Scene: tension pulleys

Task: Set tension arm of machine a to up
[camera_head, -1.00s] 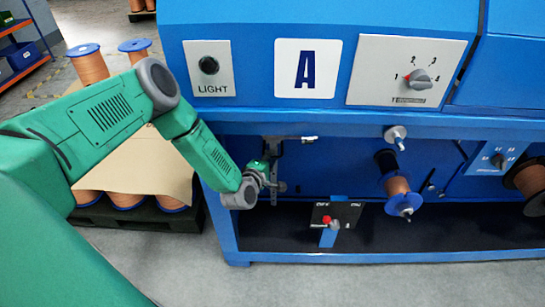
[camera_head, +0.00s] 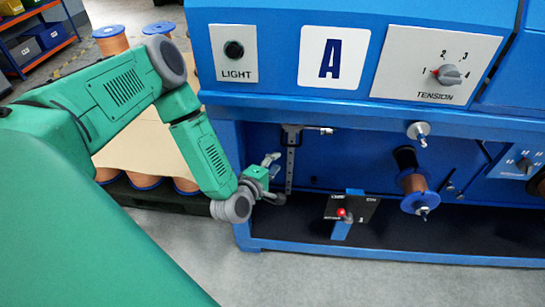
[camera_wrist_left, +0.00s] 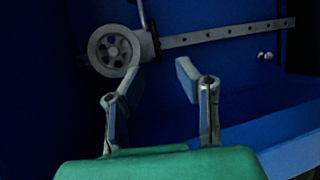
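There, a grey spoked pulley wheel (camera_wrist_left: 113,50) sits at the bar's left end, beyond the left fingertip. In the head view the bar's lower end is partly crowded by my gripper. My left gripper (camera_head: 274,180) is just left of the bar. In the wrist view its fingers (camera_wrist_left: 159,77) are apart with nothing between them. My right gripper is not in view.
A tension knob (camera_head: 447,75) and light button (camera_head: 234,50) are on the upper panel. A red-knobbed switch box (camera_head: 352,208) stands right of the gripper. A copper spool (camera_head: 420,190) projects farther right. The blue lower frame rail (camera_head: 390,253) runs in front.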

